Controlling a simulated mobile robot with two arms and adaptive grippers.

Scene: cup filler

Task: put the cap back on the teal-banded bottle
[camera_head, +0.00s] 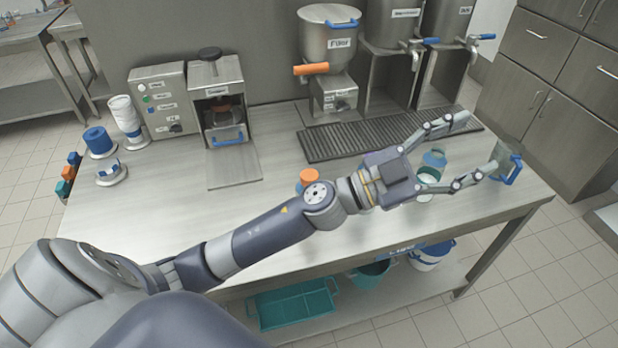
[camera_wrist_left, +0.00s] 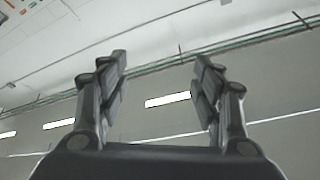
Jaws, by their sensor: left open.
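A teal and white bottle (camera_head: 433,159) stands on the right part of the steel table in the head view, partly hidden by my left gripper. I cannot tell whether a cap is on it, and I see no loose cap that I can make out as its own. My left gripper (camera_head: 488,146) is open and empty, its fingers spread to the right above the table, on either side of the area just right of the bottle. The left wrist view shows the open fingers (camera_wrist_left: 160,85) with only wall and ceiling beyond. My right gripper is not in view.
A metal jug with a blue handle (camera_head: 506,164) stands near the left fingertips. An orange-topped item (camera_head: 308,177) is partly behind my arm. A ribbed drain grate (camera_head: 340,143), the filler (camera_head: 328,45) and other machines line the back. The table's front left is clear.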

